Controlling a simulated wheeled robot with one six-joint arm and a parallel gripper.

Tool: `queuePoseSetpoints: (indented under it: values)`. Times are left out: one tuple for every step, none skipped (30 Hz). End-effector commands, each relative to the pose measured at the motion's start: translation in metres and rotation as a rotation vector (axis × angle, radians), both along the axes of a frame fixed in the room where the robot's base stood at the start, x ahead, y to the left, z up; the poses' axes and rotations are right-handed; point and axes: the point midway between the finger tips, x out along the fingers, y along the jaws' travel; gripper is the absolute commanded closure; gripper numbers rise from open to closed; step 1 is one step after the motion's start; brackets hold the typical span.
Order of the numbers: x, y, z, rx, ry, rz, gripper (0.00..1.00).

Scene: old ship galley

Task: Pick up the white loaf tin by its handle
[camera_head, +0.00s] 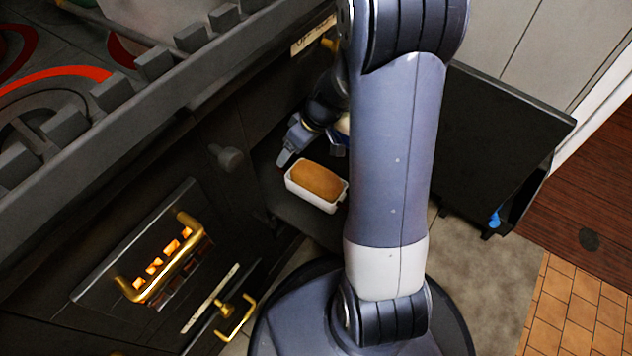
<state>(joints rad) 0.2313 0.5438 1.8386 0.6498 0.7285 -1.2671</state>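The white loaf tin (312,199) holds a golden-brown loaf (316,181) and sits inside the dark, open oven compartment (300,222), near its opening. My gripper (311,157) is inside the compartment, just behind and above the tin in the picture. Its two fingers are spread apart, with nothing seen between them. My upper arm link covers the right edge of the tin's surroundings, and I cannot tell whether a finger touches the tin.
The black oven door (500,130) stands open on the right. A stove top with a notched grey rail (110,92) is at the upper left. A glowing firebox grate (165,268) with a brass handle (127,291) is at the lower left. Grey floor (490,265) is clear at right.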

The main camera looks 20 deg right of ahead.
Motion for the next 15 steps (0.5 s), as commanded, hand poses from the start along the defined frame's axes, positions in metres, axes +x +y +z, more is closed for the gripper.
queuePoseSetpoints:
  values:
    - [0.000, 0.000, -0.001, 0.000, 0.000, 0.000, 0.26]
    - [0.000, 0.001, -0.002, 0.000, 0.000, 0.000, 0.26]
    - [0.001, 0.001, -0.005, -0.001, 0.001, 0.000, 0.26]
    - [0.001, 0.002, -0.007, 0.000, 0.001, 0.001, 0.26]
    - [0.002, 0.003, -0.011, 0.000, 0.001, 0.001, 0.26]
    - [0.003, 0.005, -0.015, 0.000, 0.002, 0.002, 0.26]
    - [0.004, 0.006, -0.018, 0.000, 0.002, 0.002, 0.26]
    - [0.004, 0.008, -0.021, 0.000, 0.002, 0.002, 0.26]
    - [0.005, 0.009, -0.024, 0.001, 0.002, 0.001, 0.26]
    - [0.006, 0.009, -0.025, 0.001, 0.000, 0.000, 0.26]
    - [0.006, 0.010, -0.027, 0.000, 0.000, 0.000, 0.26]
    - [0.007, 0.011, -0.030, 0.000, 0.000, 0.000, 0.26]
    - [0.008, 0.012, -0.034, 0.000, 0.001, 0.001, 0.26]
    - [0.009, 0.013, -0.038, 0.000, 0.001, 0.001, 0.26]
    - [0.010, 0.015, -0.044, 0.001, 0.003, 0.001, 0.26]
